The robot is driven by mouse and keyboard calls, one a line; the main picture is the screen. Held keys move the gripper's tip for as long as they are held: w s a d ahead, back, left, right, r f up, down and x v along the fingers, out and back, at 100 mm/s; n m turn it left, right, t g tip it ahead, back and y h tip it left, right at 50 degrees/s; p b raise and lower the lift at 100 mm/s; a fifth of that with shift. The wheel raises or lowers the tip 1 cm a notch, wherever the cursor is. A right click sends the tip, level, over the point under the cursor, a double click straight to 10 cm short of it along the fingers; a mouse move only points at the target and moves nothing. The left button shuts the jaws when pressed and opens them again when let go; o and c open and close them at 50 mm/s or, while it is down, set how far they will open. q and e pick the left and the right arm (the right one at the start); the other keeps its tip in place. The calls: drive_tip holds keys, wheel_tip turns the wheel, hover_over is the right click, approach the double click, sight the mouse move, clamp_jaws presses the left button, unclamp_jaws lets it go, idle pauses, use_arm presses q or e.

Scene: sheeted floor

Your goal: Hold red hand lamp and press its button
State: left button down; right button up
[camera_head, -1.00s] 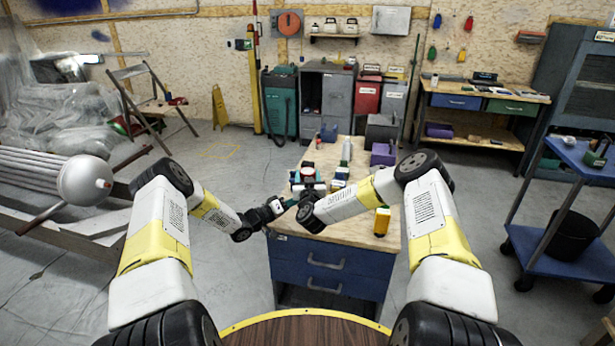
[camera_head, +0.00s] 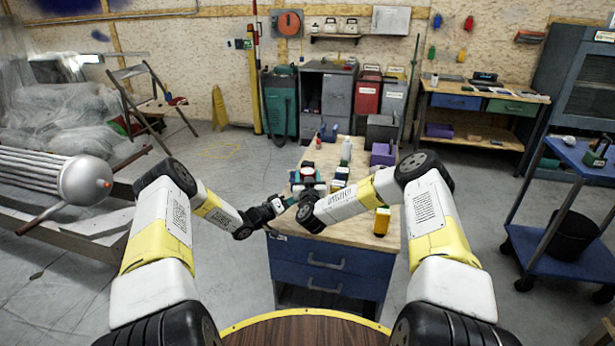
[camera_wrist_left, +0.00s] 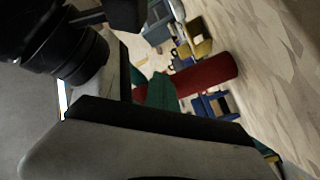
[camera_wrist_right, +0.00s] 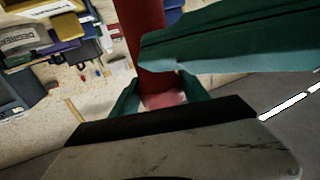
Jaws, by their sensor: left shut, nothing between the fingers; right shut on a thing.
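The red hand lamp shows as a red cylinder in the right wrist view (camera_wrist_right: 147,40) and in the left wrist view (camera_wrist_left: 207,78). My right gripper (camera_wrist_right: 160,95) is shut on it, with teal fingers on both sides of the red body. In the head view the right gripper (camera_head: 307,180) is above the workbench, and little of the lamp can be made out. My left gripper (camera_wrist_left: 155,92) is shut and empty, its teal fingers close beside the lamp. In the head view the left gripper (camera_head: 284,202) is just left of the right one. I cannot see the button or tell whether the fingers touch the lamp.
The wooden workbench (camera_head: 345,236) with blue drawers (camera_head: 325,265) stands in front of me. A purple bin (camera_head: 382,154), a yellow item (camera_head: 382,221) and several small containers stand on it. A blue cart (camera_head: 560,270) is at the right. Open floor lies left of the bench.

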idle(0.4)
use_arm(q)
drive_tip(key=shift+s, duration=0.45)
drive_tip(key=s+a, duration=0.1)
drive_tip(key=s, duration=0.5)
drive_tip(key=shift+a, duration=0.1)
use_arm(e)
drive_tip(key=o, duration=1.6)
